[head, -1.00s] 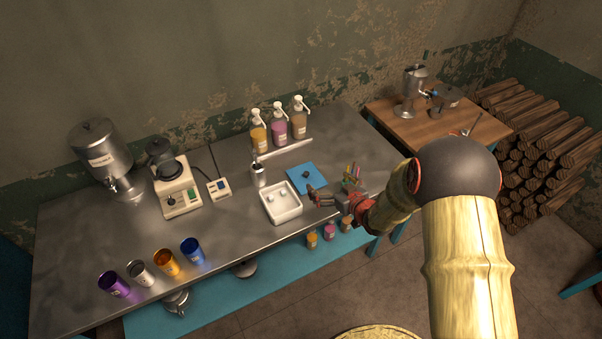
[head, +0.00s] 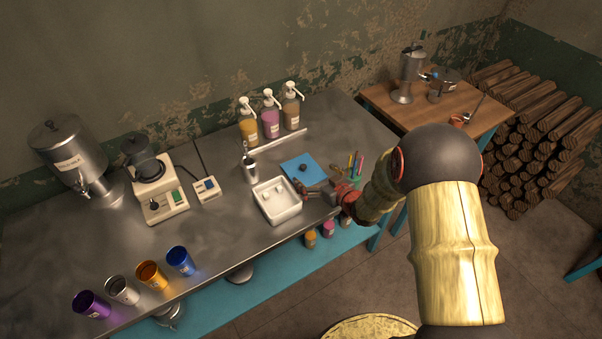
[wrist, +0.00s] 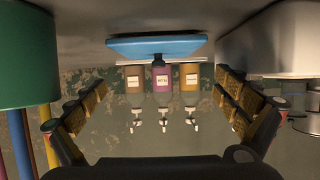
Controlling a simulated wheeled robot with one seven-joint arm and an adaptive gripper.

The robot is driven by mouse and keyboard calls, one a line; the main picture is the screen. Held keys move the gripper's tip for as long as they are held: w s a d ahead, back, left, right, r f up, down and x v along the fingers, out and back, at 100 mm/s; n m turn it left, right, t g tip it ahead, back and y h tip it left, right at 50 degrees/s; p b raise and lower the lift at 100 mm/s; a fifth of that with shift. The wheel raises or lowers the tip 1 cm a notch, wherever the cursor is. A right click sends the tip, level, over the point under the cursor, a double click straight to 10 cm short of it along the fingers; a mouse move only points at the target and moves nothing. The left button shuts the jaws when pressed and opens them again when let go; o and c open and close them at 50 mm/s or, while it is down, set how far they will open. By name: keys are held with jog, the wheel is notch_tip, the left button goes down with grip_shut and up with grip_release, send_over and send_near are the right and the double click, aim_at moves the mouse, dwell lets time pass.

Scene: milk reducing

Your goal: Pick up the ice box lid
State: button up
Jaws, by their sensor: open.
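The ice box lid is a flat blue square plate (head: 296,178) with a small dark knob (head: 303,167). It lies on the metal counter, and the wrist view shows the lid (wrist: 135,48) edge-on and upside down, its dark knob (wrist: 158,61) standing up. The white ice box (head: 263,207) sits uncovered beside it, with ice cubes inside. My gripper (head: 318,190) is low over the counter at the lid's near right side. In the wrist view my gripper (wrist: 162,84) is open and empty, with the knob centred between its fingers and farther off.
A green cup of pens (wrist: 25,55) is close on one side of my gripper and the ice box (wrist: 268,45) on the other. A metal cup (head: 250,172) stands behind the box. Three pump bottles (head: 270,121) stand at the back. Several coloured cups (head: 151,274) are front left.

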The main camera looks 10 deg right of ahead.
aim_at(303, 166)
jog(key=shift+b+x, duration=1)
jog(key=shift+x, duration=2.95)
jog(key=shift+w+d+r, duration=0.1)
jog(key=shift+r, duration=0.05)
jog(key=shift+c, duration=1.3)
jog(key=c, duration=1.5)
jog(key=shift+r, duration=0.1)
jog(key=shift+c, duration=0.6)
